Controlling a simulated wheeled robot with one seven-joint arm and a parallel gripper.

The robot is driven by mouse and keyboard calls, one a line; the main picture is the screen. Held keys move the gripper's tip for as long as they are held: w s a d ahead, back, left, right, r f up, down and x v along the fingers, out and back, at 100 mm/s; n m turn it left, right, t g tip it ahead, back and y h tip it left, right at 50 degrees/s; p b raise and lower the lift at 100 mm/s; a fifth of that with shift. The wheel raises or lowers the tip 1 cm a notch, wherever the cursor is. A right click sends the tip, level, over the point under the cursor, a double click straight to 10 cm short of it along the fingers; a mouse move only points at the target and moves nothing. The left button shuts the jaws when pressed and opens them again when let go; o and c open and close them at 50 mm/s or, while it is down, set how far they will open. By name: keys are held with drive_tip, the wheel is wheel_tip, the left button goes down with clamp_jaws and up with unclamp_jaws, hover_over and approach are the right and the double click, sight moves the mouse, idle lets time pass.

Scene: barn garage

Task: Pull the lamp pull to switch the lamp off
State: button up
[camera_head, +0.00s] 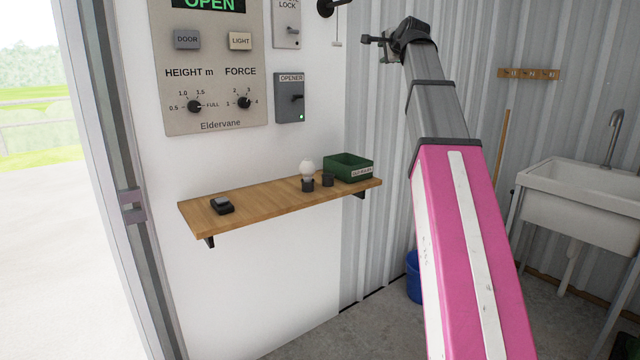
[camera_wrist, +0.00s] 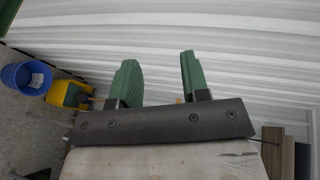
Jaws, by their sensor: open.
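The black lamp (camera_head: 326,7) is on the wall at the top edge of the head view, partly cut off. A thin cord hangs from it with a small pale lamp pull (camera_head: 337,43) at its lower end. My gripper (camera_head: 368,40) is just right of the pull in the head view, with a small gap between them in the picture; their depth apart is hard to tell. In the wrist view my gripper (camera_wrist: 157,72) shows two green fingers spread apart with nothing between them. The pull is not visible in the wrist view.
A control panel (camera_head: 210,65) and an opener box (camera_head: 290,98) are on the wall left of the pull. A sink (camera_head: 580,200) stands right.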

wheel_tip(320, 180, down, 44)
drive_tip(key=s+a+n+g+h, duration=0.2)
drive_tip(key=s+n+g, duration=0.1)
drive_tip(key=n+g, duration=0.35)
drive_tip(key=s+f+n+g, duration=0.2)
drive_tip(key=s+f+g, duration=0.1)
drive_tip(key=s+f, duration=0.5)
drive_tip(key=s+f+n+g+h, duration=0.1)
drive_tip(key=s+f+n+g, duration=0.1)
drive_tip(key=s+f, duration=0.7)
drive_tip(key=s+f+n+g, duration=0.3)
drive_tip(key=s+f, duration=0.6)
drive_tip(key=f, duration=0.9)
drive_tip(key=shift+n+g+h, duration=0.3)
drive_tip(key=shift+n+g, duration=0.05)
drive_tip(key=shift+f, duration=0.1)
drive_tip(key=shift+c, duration=0.2)
